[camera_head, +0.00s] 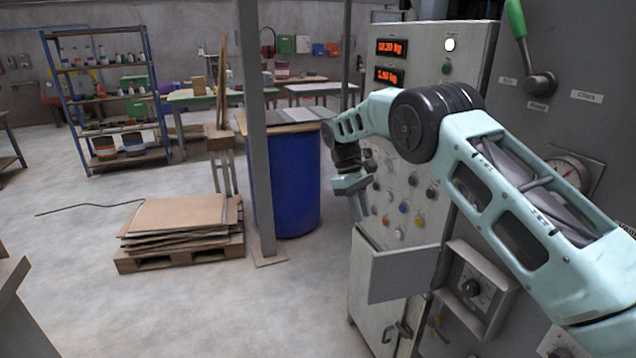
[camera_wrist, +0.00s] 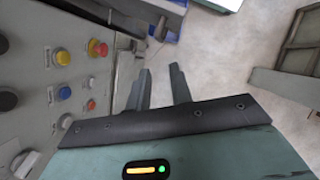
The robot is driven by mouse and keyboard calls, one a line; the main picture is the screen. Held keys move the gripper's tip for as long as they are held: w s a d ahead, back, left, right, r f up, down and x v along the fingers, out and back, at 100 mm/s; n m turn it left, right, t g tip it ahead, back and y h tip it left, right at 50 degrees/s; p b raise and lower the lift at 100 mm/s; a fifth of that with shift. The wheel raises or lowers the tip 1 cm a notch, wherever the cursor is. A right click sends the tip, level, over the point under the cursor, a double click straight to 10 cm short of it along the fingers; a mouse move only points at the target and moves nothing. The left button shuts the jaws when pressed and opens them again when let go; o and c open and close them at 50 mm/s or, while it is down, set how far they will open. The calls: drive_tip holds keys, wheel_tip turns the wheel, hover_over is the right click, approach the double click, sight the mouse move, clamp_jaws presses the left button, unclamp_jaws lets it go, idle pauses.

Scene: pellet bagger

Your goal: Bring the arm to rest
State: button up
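My arm reaches in from the right of the head view, its elbow in front of the grey control cabinet (camera_head: 470,60). My gripper (camera_head: 360,207) hangs at the cabinet's left edge, near its buttons, and points down. In the wrist view my gripper (camera_wrist: 161,72) shows two dark fingers standing apart with bare floor between them. It is open and holds nothing. The fingers are clear of the panel's buttons, which lie to their left in that view. Part of the cabinet front is hidden behind my arm.
A small open door (camera_head: 405,274) juts from the cabinet below the buttons. A green-handled lever (camera_head: 516,20) is at upper right. A blue drum (camera_head: 290,185), a grey post (camera_head: 257,130) and a pallet (camera_head: 180,257) with cardboard stand left.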

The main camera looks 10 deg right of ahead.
drive_tip(key=s+a+r+t+y+b, duration=0.1)
drive_tip(key=s+a+r, duration=0.3)
drive_tip(key=s+a, duration=0.4)
drive_tip(key=s+a+r+t+y+b, duration=0.15)
drive_tip(key=s+a+r, duration=0.25)
drive_tip(key=s+a, duration=0.45)
drive_tip(key=s+d+f, duration=0.1)
drive_tip(key=s, duration=1.2)
drive_tip(key=s+d+f+n+t+b, duration=0.1)
drive_tip(key=s+d, duration=0.1)
drive_tip(key=s, duration=1.2)
drive_tip(key=shift+d, duration=0.25)
